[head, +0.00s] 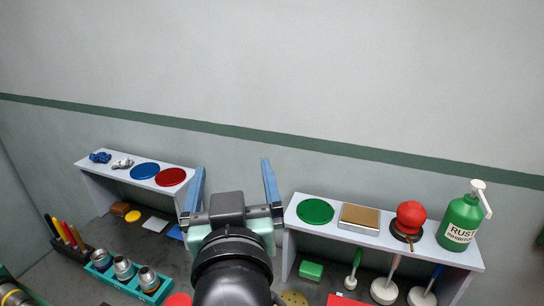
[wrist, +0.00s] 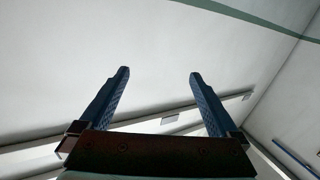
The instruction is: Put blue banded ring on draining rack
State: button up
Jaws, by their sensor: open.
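My gripper (head: 232,170) is raised in the middle of the head view, its two blue fingers spread wide with nothing between them. In the wrist view the open fingers (wrist: 158,73) point up toward the bare wall, and no task object shows there. I cannot identify a draining rack; my arm hides part of the bench.
A left shelf (head: 110,165) holds a blue disc (head: 145,171), a red disc (head: 171,177) and small fittings. A right shelf (head: 340,232) holds a green disc (head: 315,211), a tan-topped box (head: 360,218), a red-topped item (head: 410,217) and a green pump bottle (head: 461,219).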

jog(key=s+d+r+t, duration=0.1)
jog(key=s+r+t, duration=0.2)
jog(key=r, duration=0.5)
jog(key=s+d+r+m+t+h, duration=0.1)
jog(key=s+d+r+t, duration=0.1)
jog(key=r, duration=0.6)
jog(key=s+d+r+m+t+h, duration=0.1)
jog(key=s+d+r+t, duration=0.1)
jog(key=s+r+t, duration=0.2)
notch_tip(320, 180, up, 4)
jog(key=shift+s+d+r+t, duration=0.2)
jog(key=shift+s+t, duration=0.1)
jog(key=shift+s, duration=0.8)
jog(key=shift+a, duration=0.1)
